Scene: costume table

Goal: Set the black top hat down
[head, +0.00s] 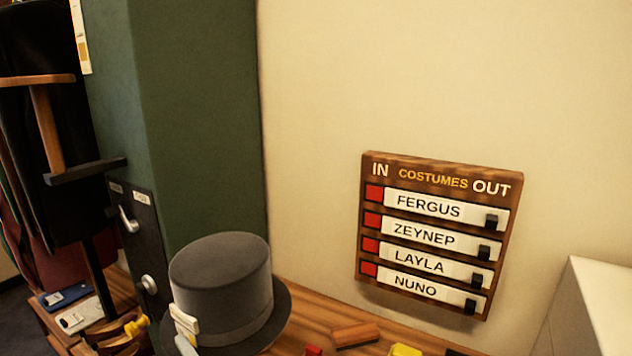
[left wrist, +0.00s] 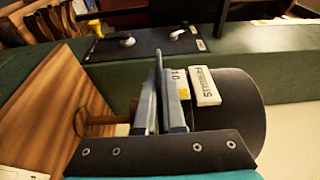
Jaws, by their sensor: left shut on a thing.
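The black top hat (head: 222,285), dark grey in this light, stands crown up at the lower middle of the head view. Its brim shows on the right, and its lower edge is partly cut off by the frame. In the left wrist view the hat (left wrist: 240,110) is at the right, with a pale lettered tag (left wrist: 204,86) by it. My left gripper (left wrist: 167,75) has its fingers close together at the hat's edge, shut on it. I cannot tell whether the hat touches the wooden tabletop (head: 310,310). My right gripper is out of view.
A names board (head: 435,235) hangs on the wall. A wooden block (head: 355,335), a red piece (head: 313,350) and a yellow piece (head: 405,349) lie right of the hat. A dark panel with knobs (head: 140,240) stands left. A white box (head: 590,310) is far right.

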